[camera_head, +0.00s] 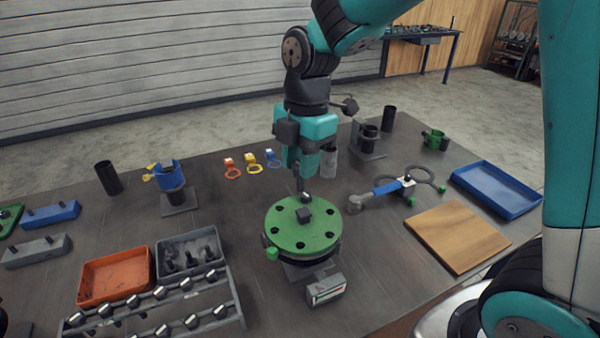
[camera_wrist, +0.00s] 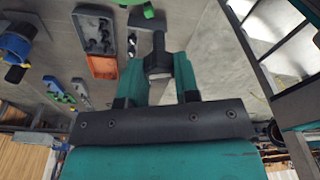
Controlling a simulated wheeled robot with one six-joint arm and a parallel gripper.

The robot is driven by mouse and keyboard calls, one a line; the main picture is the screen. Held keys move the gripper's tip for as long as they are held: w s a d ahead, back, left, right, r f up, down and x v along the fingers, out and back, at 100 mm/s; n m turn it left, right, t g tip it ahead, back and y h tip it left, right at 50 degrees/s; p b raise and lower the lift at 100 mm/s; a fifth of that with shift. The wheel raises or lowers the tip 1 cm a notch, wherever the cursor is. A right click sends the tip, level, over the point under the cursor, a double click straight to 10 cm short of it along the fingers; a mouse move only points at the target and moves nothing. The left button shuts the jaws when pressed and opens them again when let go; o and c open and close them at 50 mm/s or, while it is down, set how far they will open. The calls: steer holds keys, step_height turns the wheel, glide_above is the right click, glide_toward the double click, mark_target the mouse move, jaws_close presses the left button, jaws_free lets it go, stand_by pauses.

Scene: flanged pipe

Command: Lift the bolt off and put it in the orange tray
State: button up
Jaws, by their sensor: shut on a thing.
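My gripper (camera_head: 301,182) is shut on the bolt (camera_wrist: 158,60), which shows between the teal fingers in the wrist view as a dark shank with a pale grey end. In the head view, the gripper is over the far edge of the round green flange (camera_head: 288,232); the height gap is hard to judge. The flange has several dark holes and a dark block at its centre. The orange tray (camera_head: 116,252) lies at the front left in the head view and looks empty. It also shows in the wrist view (camera_wrist: 88,66).
A grey tray (camera_head: 190,240) with dark parts adjoins the orange tray, and a rack of bolts (camera_head: 160,303) stands in front. A blue holder (camera_head: 166,175) stands at left. A torque tool (camera_head: 385,189), wooden board (camera_head: 459,237) and blue tray (camera_head: 495,189) lie right.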

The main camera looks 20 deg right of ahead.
mark_target(298, 165)
steer(key=shift+r, duration=0.1)
steer(key=shift+r+p, duration=2.05)
steer(key=shift+r, duration=0.4)
